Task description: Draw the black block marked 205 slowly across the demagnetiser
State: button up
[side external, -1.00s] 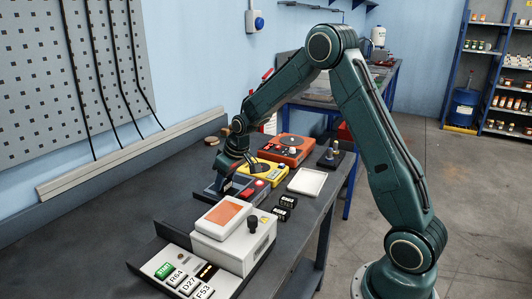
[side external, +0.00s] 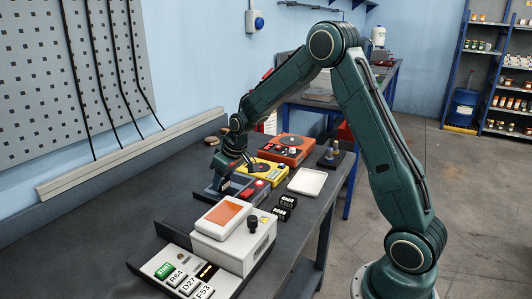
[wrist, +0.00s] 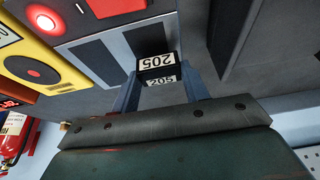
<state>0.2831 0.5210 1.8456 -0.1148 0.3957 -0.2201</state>
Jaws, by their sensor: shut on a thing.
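The black block marked 205 (wrist: 157,67) is held between my gripper's fingers (wrist: 160,92) in the wrist view, its white labels facing the camera. My gripper (side external: 224,182) is shut on it. The blue-grey unit with dark stripes and a red patch, which I take as the demagnetiser (wrist: 90,55), lies under and beside the block; in the side view it shows below my gripper (side external: 248,195). The block is near the end of one dark stripe; I cannot tell whether it touches the top. In the side view the block is mostly hidden by my gripper.
An orange unit (side external: 290,148) is farther back. A white tray (side external: 307,182) and two black blocks (side external: 285,207) lie to the right. A white box (side external: 232,240) stands in front.

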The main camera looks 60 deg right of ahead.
jog(key=shift+a+r, duration=0.2)
jog(key=shift+r, duration=0.8)
jog(key=shift+a+r, duration=0.2)
jog(key=shift+r, duration=0.75)
jog(key=shift+r, duration=0.3)
jog(key=shift+r, duration=1.95)
